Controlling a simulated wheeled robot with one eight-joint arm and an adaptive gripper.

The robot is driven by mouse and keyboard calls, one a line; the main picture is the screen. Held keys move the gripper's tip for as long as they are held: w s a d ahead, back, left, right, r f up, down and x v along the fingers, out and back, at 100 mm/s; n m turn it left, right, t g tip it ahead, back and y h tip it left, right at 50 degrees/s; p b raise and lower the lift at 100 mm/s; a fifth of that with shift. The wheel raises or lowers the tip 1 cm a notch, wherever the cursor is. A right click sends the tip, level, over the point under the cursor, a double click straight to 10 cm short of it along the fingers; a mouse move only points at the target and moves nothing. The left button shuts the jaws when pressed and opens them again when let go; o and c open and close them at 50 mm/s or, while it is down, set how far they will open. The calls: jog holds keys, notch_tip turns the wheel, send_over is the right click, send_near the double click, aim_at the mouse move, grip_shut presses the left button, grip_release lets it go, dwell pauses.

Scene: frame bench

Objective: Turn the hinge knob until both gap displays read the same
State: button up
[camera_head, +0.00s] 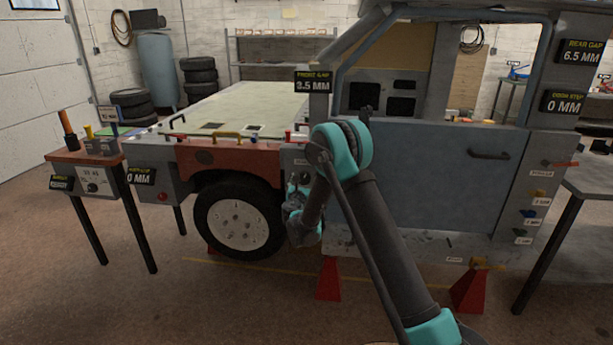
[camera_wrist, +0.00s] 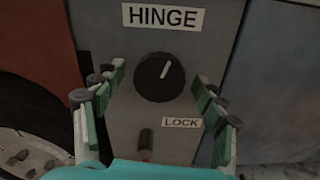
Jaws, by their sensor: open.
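The hinge knob (camera_wrist: 159,77) is a round black dial with a white pointer line, tilted a little right of straight up, under a HINGE label (camera_wrist: 165,16) in the wrist view. My gripper (camera_wrist: 158,115) is open, its fingers on either side of the knob and apart from it. In the head view my gripper (camera_head: 300,205) is at the panel between wheel and door, mostly hidden by my arm. The front gap display (camera_head: 313,81) reads 3.5 MM. The rear gap display (camera_head: 579,51) reads 6.5 MM.
A small lever (camera_wrist: 146,140) sits below the knob beside a LOCK label (camera_wrist: 181,122). A door step display (camera_head: 563,102) reads 0 MM. The blue door (camera_head: 440,185) is right of my arm, the wheel (camera_head: 238,222) left. Red stands (camera_head: 328,280) stand below.

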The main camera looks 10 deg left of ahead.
jog(key=shift+w, duration=0.4)
jog(key=c, duration=1.2)
jog(key=shift+o, duration=0.2)
jog(key=shift+m, duration=0.3)
jog(key=m, duration=1.1)
jog(key=shift+d+f, duration=0.1)
jog(key=shift+d, duration=0.05)
